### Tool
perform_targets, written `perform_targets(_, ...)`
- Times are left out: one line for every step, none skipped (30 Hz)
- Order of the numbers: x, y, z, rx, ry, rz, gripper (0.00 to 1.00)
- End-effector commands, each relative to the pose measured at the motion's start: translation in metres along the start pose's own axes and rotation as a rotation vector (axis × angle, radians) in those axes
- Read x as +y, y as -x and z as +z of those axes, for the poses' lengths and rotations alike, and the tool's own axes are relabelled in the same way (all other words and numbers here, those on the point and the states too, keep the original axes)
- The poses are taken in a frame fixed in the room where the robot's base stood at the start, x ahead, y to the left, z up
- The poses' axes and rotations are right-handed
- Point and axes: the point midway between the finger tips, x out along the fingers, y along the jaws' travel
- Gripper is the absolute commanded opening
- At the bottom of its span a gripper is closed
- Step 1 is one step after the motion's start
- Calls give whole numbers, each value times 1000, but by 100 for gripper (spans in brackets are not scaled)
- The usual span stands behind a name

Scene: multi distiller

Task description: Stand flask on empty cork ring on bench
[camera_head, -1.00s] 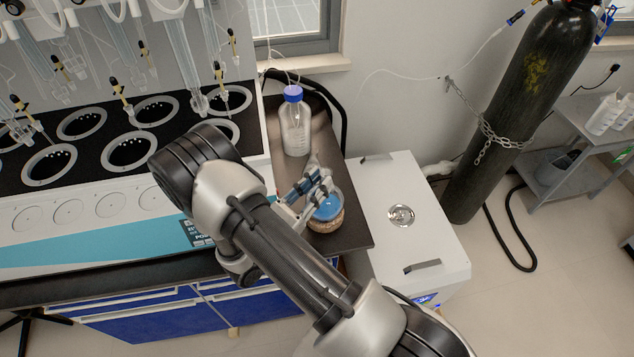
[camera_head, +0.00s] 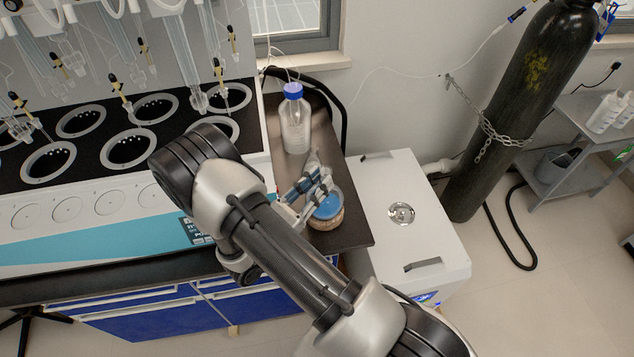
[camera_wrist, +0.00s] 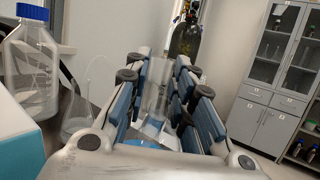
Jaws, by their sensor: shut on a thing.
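The round flask (camera_head: 328,207) with blue liquid is at the right end of the dark bench. My gripper (camera_head: 314,184) is shut on the flask's neck, and the flask looks upright. The cork ring (camera_head: 327,222) shows as a tan band right under the flask's bottom. I cannot tell for sure whether the flask rests its full weight on it. In the wrist view the clear neck (camera_wrist: 154,100) stands between the blue-padded fingers (camera_wrist: 157,105), with a bit of blue liquid below. The ring is hidden there.
A blue-capped clear bottle (camera_head: 294,120) stands behind on the bench (camera_head: 352,235). The multi-position distiller (camera_head: 100,190) is to the left. A white box-shaped unit (camera_head: 420,215) stands right of the bench edge. A chained dark gas cylinder (camera_head: 520,110) is farther right.

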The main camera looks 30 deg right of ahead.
Motion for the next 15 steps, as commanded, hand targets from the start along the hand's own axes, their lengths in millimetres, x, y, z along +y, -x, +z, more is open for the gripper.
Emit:
perform_targets(0, 0, 0, -1, 0, 0, 0)
perform_targets(0, 0, -1, -1, 0, 0, 0)
perform_targets(0, 0, -1, -1, 0, 0, 0)
perform_targets(0, 1, -2, -1, 0, 0, 0)
perform_targets(0, 1, -2, -1, 0, 0, 0)
perform_targets(0, 1, -3, -1, 0, 0, 0)
perform_targets(0, 1, -3, -1, 0, 0, 0)
perform_targets(0, 1, -4, -1, 0, 0, 0)
perform_targets(0, 1, -4, -1, 0, 0, 24)
perform_targets(0, 1, -3, -1, 0, 0, 26)
perform_targets(0, 1, -3, -1, 0, 0, 28)
perform_targets(0, 1, -3, -1, 0, 0, 31)
perform_targets(0, 1, -3, -1, 0, 0, 33)
perform_targets(0, 1, -3, -1, 0, 0, 35)
perform_targets(0, 1, -3, -1, 0, 0, 37)
